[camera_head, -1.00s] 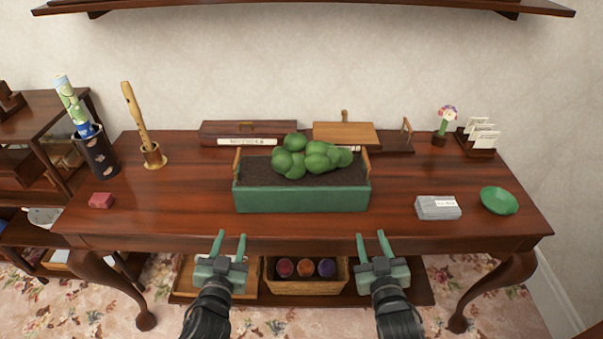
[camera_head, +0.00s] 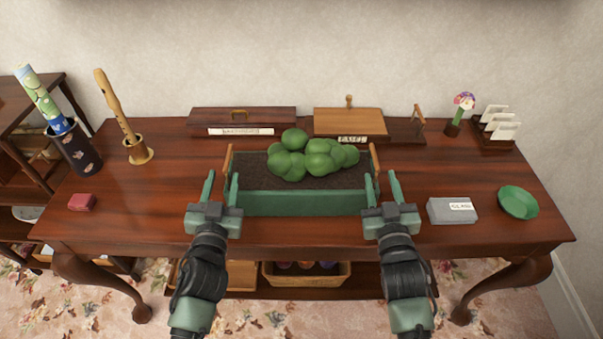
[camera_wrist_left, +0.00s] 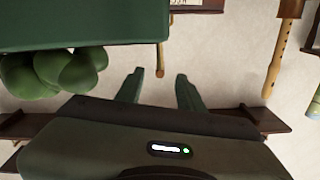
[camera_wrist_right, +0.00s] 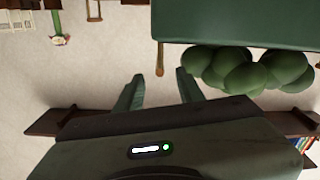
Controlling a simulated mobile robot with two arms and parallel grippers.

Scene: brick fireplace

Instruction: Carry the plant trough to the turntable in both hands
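The plant trough (camera_head: 300,203) is a green box of dark soil with round green plants (camera_head: 318,158), standing on the wooden table. It has a wooden left handle (camera_head: 228,160) and right handle (camera_head: 374,158). My left gripper (camera_head: 220,180) is open and empty at the trough's left end; the handle tip shows beyond its fingers in the left wrist view (camera_wrist_left: 160,66). My right gripper (camera_head: 381,180) is open and empty at the right end, with that handle beyond its fingers in the right wrist view (camera_wrist_right: 160,68). I cannot make out a turntable.
A grey box (camera_head: 450,211) and a green dish (camera_head: 518,202) lie to the right. A long wooden box (camera_head: 243,120) and a wooden board (camera_head: 350,121) stand behind the trough. A recorder in a stand (camera_head: 138,152) and a red block (camera_head: 82,202) are left. Bare tabletop lies on both sides.

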